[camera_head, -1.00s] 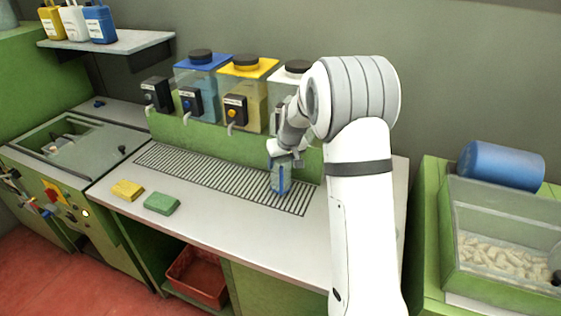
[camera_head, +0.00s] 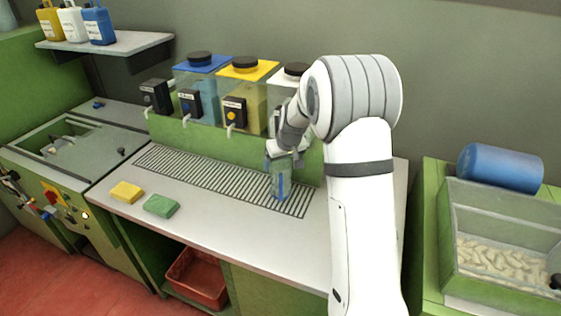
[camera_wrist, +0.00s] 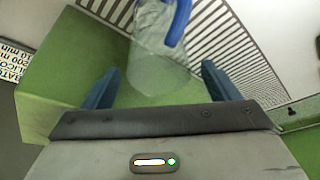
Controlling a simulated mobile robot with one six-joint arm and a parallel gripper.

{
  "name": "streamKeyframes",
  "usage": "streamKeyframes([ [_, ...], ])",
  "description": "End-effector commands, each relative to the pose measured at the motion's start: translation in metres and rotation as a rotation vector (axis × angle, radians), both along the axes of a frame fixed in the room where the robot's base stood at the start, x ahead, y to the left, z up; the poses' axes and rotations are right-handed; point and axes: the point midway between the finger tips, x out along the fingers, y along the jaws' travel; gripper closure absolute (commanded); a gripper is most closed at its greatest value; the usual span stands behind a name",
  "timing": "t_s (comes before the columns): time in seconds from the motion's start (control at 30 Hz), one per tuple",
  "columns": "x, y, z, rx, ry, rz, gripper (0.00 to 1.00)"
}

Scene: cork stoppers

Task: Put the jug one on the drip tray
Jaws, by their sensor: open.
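The jug (camera_head: 281,184) is clear, with a blue strip down its side. It appears upright on the right part of the slatted drip tray (camera_head: 205,172), under the dispenser row. My gripper (camera_head: 284,160) is at the jug's upper part. In the wrist view, the clear jug (camera_wrist: 155,62) and its blue handle lie ahead of and between the two spread fingers of my gripper (camera_wrist: 160,80). The fingers look clear of its sides. The jug's exact contact with the slats is hard to make out.
Dispensers with blue (camera_head: 202,63), yellow (camera_head: 249,68) and white lids stand behind the tray. A yellow sponge (camera_head: 126,192) and a green sponge (camera_head: 161,205) lie on the counter (camera_head: 230,230) at front left. A crate of corks (camera_head: 500,255) is at right.

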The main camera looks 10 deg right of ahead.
Motion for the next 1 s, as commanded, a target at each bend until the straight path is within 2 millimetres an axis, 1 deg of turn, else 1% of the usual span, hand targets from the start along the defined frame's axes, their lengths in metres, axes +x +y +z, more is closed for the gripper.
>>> streamKeyframes([
  [0.03, -0.003, -0.001, 0.012, -0.001, -0.010, -0.001, 0.18],
  [0.1, -0.009, -0.003, 0.029, 0.000, -0.012, -0.002, 0.18],
  [0.3, -0.026, -0.006, 0.072, -0.001, -0.013, -0.002, 0.18],
  [0.4, -0.032, -0.008, 0.087, -0.001, -0.013, -0.002, 0.18],
  [0.5, -0.036, -0.008, 0.098, -0.001, -0.013, -0.002, 0.18],
  [0.57, -0.038, -0.008, 0.102, -0.001, -0.012, -0.002, 0.18],
  [0.67, -0.046, -0.008, 0.109, -0.001, -0.010, -0.004, 0.18],
  [0.77, -0.067, -0.005, 0.117, 0.000, -0.003, -0.014, 0.18],
  [0.87, -0.103, -0.002, 0.128, 0.000, 0.008, -0.033, 0.18],
  [0.9, -0.120, -0.001, 0.131, 0.000, 0.015, -0.043, 0.18],
  [0.97, -0.147, 0.001, 0.135, -0.001, 0.026, -0.057, 0.18],
  [1.0, -0.164, 0.002, 0.137, -0.001, 0.033, -0.067, 0.18],
])
